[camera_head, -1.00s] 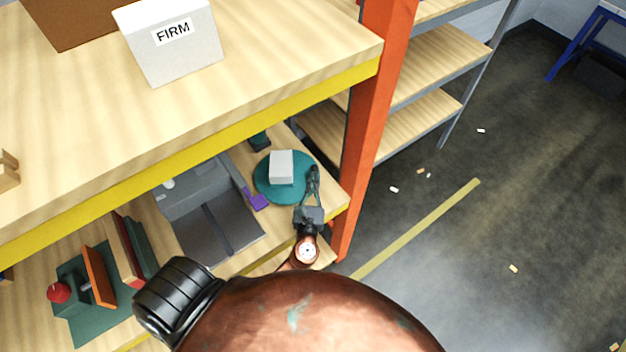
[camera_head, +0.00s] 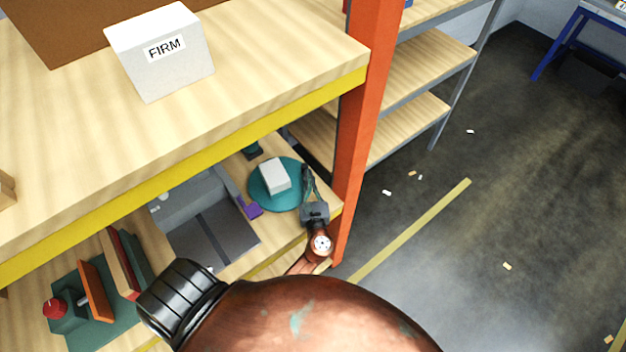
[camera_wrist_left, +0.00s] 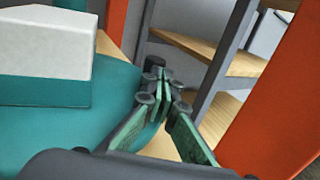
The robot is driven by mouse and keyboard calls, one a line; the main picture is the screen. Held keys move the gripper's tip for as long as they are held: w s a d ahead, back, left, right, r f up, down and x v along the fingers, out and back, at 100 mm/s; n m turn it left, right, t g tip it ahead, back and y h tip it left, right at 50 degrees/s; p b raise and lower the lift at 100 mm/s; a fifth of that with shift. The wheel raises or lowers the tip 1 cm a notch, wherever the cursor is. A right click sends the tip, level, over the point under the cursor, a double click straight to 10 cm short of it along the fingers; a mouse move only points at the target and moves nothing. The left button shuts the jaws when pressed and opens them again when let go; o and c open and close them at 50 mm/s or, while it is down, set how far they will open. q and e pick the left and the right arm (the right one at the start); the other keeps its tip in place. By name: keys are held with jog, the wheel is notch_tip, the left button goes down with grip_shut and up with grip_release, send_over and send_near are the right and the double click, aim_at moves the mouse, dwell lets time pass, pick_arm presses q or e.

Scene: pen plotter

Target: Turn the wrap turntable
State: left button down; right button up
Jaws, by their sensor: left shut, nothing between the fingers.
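The wrap turntable (camera_head: 290,201) is a teal round disc on the lower shelf, near its right end. It also shows in the left wrist view (camera_wrist_left: 112,82). A white block with a teal lower band (camera_head: 274,175) sits on it, and fills the left of the left wrist view (camera_wrist_left: 45,55). My left gripper (camera_head: 307,169) is at the disc's right rim, beside the block and apart from it. Its fingers are shut with nothing between them in the left wrist view (camera_wrist_left: 162,82). I cannot tell whether they touch the rim. My right gripper is out of view.
An orange post (camera_head: 355,150) stands close to the right of my left gripper. The upper shelf's yellow edge (camera_head: 190,160) overhangs the lower shelf. A grey machine (camera_head: 215,235) and a purple piece (camera_head: 254,210) lie left of the turntable. Open floor is at the right.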

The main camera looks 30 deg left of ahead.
aim_at(305, 166)
pick_arm(q)
jog(key=shift+w+a, duration=0.3)
jog(key=shift+w, duration=0.05)
jog(key=shift+w+a+n+g+y, duration=0.35)
jog(key=shift+w+n+g+y, duration=0.15)
jog(key=shift+n+g+y, duration=0.25)
jog(key=shift+w+a+n+g+y+b, duration=0.3)
jog(key=shift+a+n+g+y, duration=0.25)
jog(key=shift+g, duration=0.25)
jog(key=shift+w+a+n+g+y+b, duration=0.25)
jog(key=shift+w+a+n+g+y, duration=0.1)
jog(key=shift+n+g+y, duration=0.35)
jog(key=shift+a+g, duration=0.25)
jog(key=shift+g, duration=0.2)
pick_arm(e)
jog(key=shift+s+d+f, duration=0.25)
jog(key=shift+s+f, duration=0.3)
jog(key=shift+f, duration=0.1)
pick_arm(q)
jog(key=shift+w+a+n+g+y, duration=0.1)
jog(key=shift+a+n+g+y, duration=0.05)
jog(key=shift+n+g+y, duration=0.2)
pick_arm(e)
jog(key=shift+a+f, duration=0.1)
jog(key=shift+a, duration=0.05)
